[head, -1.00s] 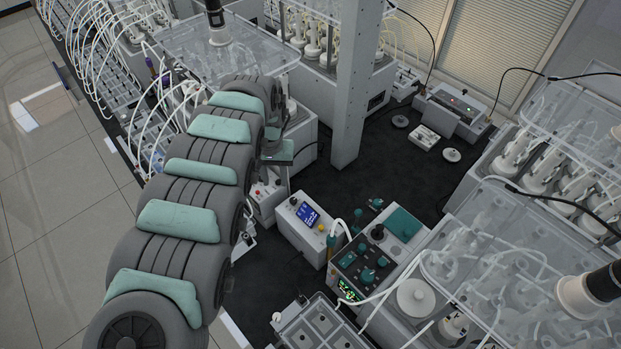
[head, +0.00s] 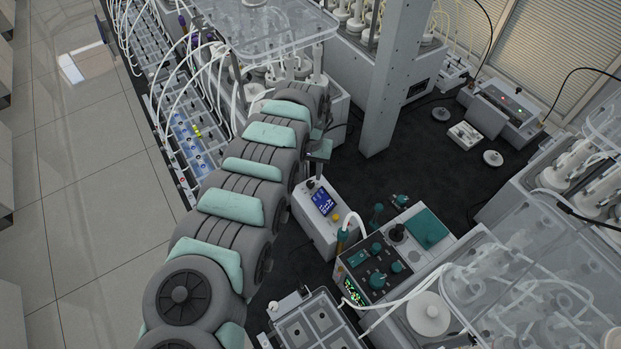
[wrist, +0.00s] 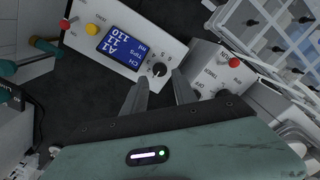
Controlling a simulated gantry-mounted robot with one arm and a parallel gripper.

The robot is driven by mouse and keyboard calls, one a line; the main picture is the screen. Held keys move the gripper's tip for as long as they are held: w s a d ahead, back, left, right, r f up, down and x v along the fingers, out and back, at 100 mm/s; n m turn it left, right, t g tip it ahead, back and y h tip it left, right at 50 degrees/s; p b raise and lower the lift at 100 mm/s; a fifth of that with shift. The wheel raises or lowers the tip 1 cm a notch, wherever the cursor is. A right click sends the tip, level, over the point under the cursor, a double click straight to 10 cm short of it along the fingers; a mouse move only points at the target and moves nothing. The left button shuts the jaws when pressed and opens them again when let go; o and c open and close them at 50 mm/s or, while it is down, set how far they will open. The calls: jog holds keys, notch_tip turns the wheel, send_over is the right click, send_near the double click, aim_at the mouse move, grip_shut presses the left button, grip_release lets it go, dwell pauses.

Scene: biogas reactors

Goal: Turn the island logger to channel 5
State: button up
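The island logger is a white box (head: 312,228) with a blue screen, right of my arm in the head view. In the wrist view the logger (wrist: 90,22) shows its tilted blue screen (wrist: 121,44), with characters like "A1", "11", "110" and "CH". A black round knob (wrist: 159,70) sits beside the screen, with small marks around it. Its pointer setting is too small to read. My gripper (wrist: 161,82) is open, one finger on each side just short of the knob, with nothing between them. I cannot tell whether either finger touches it. The fingers are hidden in the head view.
A white box with a red button (wrist: 234,61) stands close to my right finger in the wrist view. A yellow button (wrist: 91,29) is on the logger. A control panel with teal knobs (head: 376,262) stands right of it in the head view.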

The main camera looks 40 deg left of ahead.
aim_at(310, 183)
notch_tip(310, 183, down, 4)
jog(key=shift+w+d+f, duration=0.1)
jog(key=shift+f, duration=0.3)
jog(key=shift+c, duration=0.4)
grip_shut()
